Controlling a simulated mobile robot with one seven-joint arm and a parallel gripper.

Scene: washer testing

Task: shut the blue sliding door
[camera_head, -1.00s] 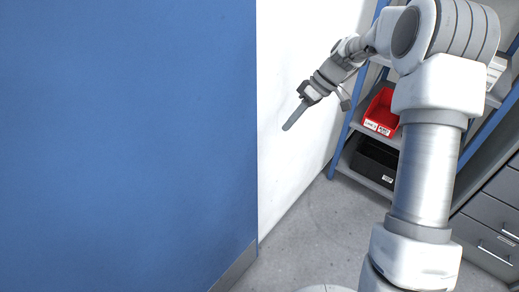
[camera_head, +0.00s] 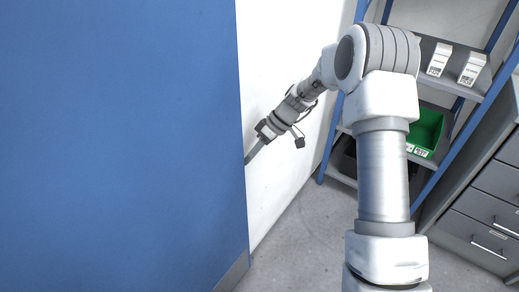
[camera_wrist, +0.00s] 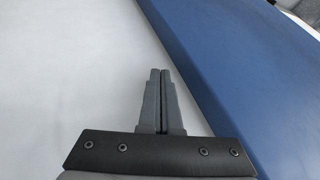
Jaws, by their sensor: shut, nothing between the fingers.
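The blue sliding door (camera_head: 120,140) is a broad flat panel filling the left of the head view. Its upright right edge stands beside a white wall (camera_head: 285,45). In the wrist view the blue door (camera_wrist: 215,50) runs diagonally along the right, with the white wall (camera_wrist: 60,70) on the left. My gripper (camera_head: 248,160) is at the door's right edge, in front of the white wall; its tips look close to the edge. In the wrist view my gripper (camera_wrist: 160,72) is shut and empty, just left of the door's edge. I cannot tell whether it touches.
A blue-framed shelf rack (camera_head: 330,130) stands at the right, with a green bin (camera_head: 428,128) and white labelled boxes (camera_head: 472,68). A grey drawer cabinet (camera_head: 490,200) is at the far right. Grey floor (camera_head: 300,245) lies clear below the wall.

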